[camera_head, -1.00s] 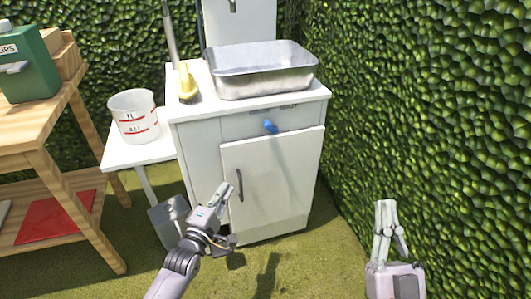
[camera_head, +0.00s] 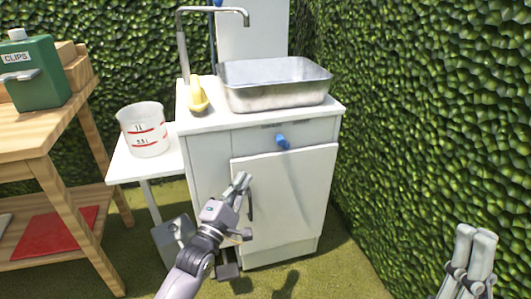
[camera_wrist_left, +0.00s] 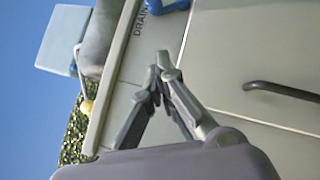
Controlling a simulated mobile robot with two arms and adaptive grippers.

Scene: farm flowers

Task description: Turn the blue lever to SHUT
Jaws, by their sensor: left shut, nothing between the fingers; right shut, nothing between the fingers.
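The blue lever (camera_head: 282,141) sits on the front panel of the white sink cabinet (camera_head: 210,160), just below the countertop. It also shows at the top edge of the left wrist view (camera_wrist_left: 166,5), beside printed lettering that reads "DRAIN". My left gripper (camera_head: 241,181) is shut and empty in front of the cabinet door, below and left of the lever and apart from it. In the left wrist view its fingertips (camera_wrist_left: 162,62) meet below the lettering. My right gripper (camera_head: 477,235) is shut and empty at the lower right, near the hedge.
A metal basin (camera_head: 275,95) and a yellow object (camera_head: 197,98) stand on the countertop under a tap (camera_head: 212,12). A dark door handle (camera_head: 250,203) is close to my left gripper. A measuring bucket (camera_head: 143,137) and a wooden bench (camera_head: 60,125) are left. A hedge (camera_head: 430,120) borders the right.

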